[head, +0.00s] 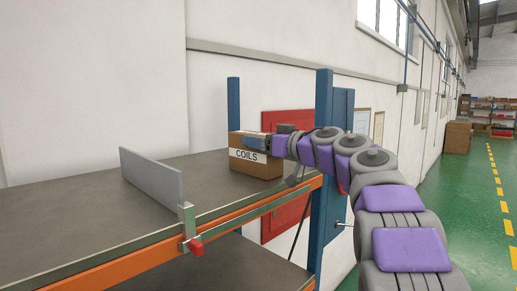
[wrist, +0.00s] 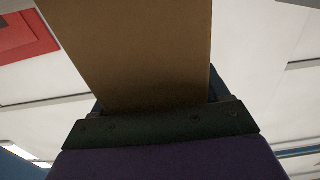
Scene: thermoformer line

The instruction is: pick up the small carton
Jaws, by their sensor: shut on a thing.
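The small carton (head: 257,168) is a brown box with a white label reading COILS. In the head view it is at the right end of the grey shelf top, near the blue post. My gripper (head: 262,143) is at the carton's upper part and shut on it. In the wrist view the carton (wrist: 140,50) fills the middle as a plain brown face, with the dark gripper base (wrist: 160,127) below it. Whether the carton's underside touches the shelf is hard to tell. The fingertips are mostly hidden.
The shelf (head: 75,205) has an orange front beam (head: 130,262). A grey upright divider (head: 150,178) stands left of the carton, and a clamp with a red knob (head: 190,240) is on the front edge. Blue posts (head: 322,170) rise beside my arm. A green floor aisle (head: 480,200) lies right.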

